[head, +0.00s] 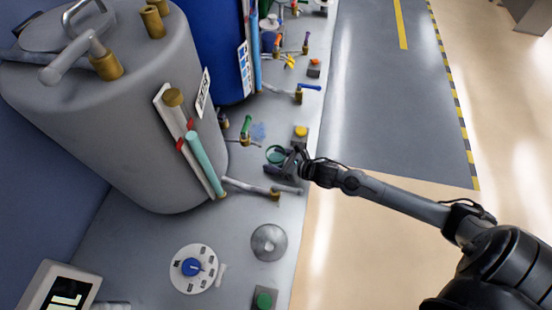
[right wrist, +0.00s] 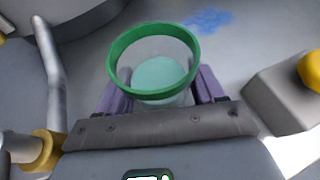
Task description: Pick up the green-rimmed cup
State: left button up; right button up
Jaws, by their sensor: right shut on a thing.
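The green-rimmed cup (right wrist: 153,50) is a clear cup with a pale green bottom or content, seen from above in the right wrist view. In the head view the cup (head: 276,154) stands at the bench's right edge, partly behind my gripper. My right gripper (right wrist: 155,88) is shut on the cup, with a purple finger on each side of it. In the head view my right gripper (head: 287,161) reaches in from the right. Whether the cup touches the bench is hard to tell. My left gripper is not in view.
A large grey tank (head: 130,110) and a blue tank (head: 215,50) stand on the left. A grey tap pipe (head: 250,188) lies close to the cup. A yellow-button box (head: 300,132) is beyond it. A blue-knobbed dial (head: 193,268) and a metal disc (head: 269,243) are nearer.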

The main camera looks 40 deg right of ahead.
aim_at(276, 154)
notch_tip(276, 154, up, 10)
jog(key=shift+r+p, duration=0.1)
jog(key=shift+p, duration=0.55)
jog(key=shift+a, duration=0.1)
